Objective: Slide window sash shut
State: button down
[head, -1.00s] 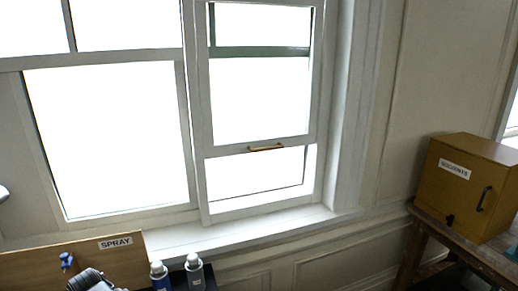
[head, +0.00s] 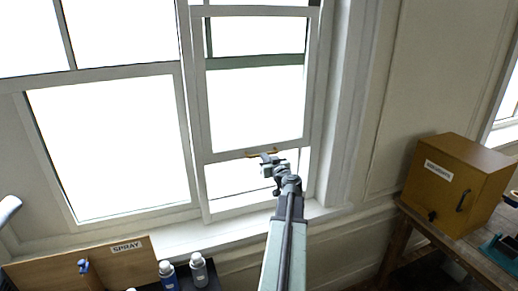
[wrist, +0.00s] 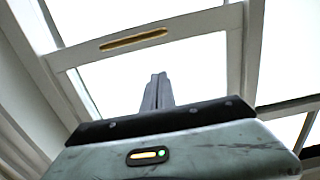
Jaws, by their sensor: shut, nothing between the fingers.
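The window sash (head: 226,154) is a white-framed pane in the right-hand window, raised, with an open gap between its bottom rail and the sill. A small brass handle (head: 251,154) sits on that rail, partly behind my gripper in the head view. The handle also shows whole in the wrist view (wrist: 134,39), above and left of my fingertips. My gripper (head: 266,159) is close to the handle in the head view. In the wrist view my gripper's fingers (wrist: 157,78) are together and empty, pointing at the gap below the rail, apart from the handle.
A white sill (head: 178,238) runs under the windows. Below it are a wooden board labelled SPRAY (head: 85,266) and spray cans (head: 199,270). A yellow-brown cabinet (head: 455,185) stands on a wooden bench (head: 421,228) at right. The wall between window and cabinet is clear.

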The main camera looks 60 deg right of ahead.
jog(key=w+d+f+b, duration=0.4)
jog(key=w+d, duration=0.2)
jog(key=w, duration=0.2)
jog(key=shift+w+d+f+b, duration=0.15)
jog(key=shift+d+f+b, duration=0.15)
jog(key=shift+d+b, duration=0.1)
jog(key=shift+r, duration=0.1)
notch_tip(320, 180, down, 29)
jog(key=b, duration=2.9)
jog(key=shift+a, duration=0.2)
